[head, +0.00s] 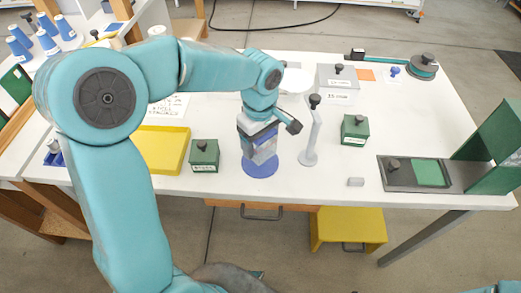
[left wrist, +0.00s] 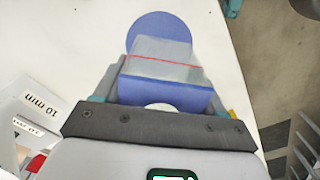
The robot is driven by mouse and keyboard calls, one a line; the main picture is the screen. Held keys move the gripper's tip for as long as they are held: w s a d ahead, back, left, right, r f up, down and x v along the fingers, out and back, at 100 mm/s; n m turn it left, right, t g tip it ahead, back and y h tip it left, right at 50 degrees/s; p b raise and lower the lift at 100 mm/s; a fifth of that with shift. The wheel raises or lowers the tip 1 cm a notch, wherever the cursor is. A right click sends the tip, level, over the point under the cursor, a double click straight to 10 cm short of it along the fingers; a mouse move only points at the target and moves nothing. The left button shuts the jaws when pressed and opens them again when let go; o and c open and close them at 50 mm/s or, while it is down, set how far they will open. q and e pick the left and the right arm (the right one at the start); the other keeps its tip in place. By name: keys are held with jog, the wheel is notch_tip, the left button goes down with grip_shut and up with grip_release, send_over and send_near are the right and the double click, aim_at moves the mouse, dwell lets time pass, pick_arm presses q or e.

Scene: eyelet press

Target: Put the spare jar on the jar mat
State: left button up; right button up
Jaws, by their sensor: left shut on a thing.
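The spare jar (head: 265,150) is a clear, box-shaped jar with a blue lid. My left gripper (head: 259,135) is shut on it near the lid and points down. The jar mat (head: 260,170) is a round blue disc near the front edge of the white table. The jar is over the mat in the head view; I cannot tell whether its base touches. In the left wrist view the jar (left wrist: 162,70) shows a red line, and the mat (left wrist: 158,23) shows beyond it. My right gripper is not in view.
A green box (head: 205,156) and a yellow tray (head: 162,150) stand left of the mat. A grey post with a black knob (head: 311,135) stands close on its right.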

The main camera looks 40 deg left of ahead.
pick_arm(q)
notch_tip(320, 180, down, 4)
jog(key=shift+w+f, duration=0.1)
jog(key=shift+w, duration=0.05)
jog(key=o, duration=0.6)
jog(key=shift+f+b, duration=0.1)
jog(key=shift+b, duration=0.2)
jog(key=o, duration=0.4)
jog(key=shift+o, duration=0.2)
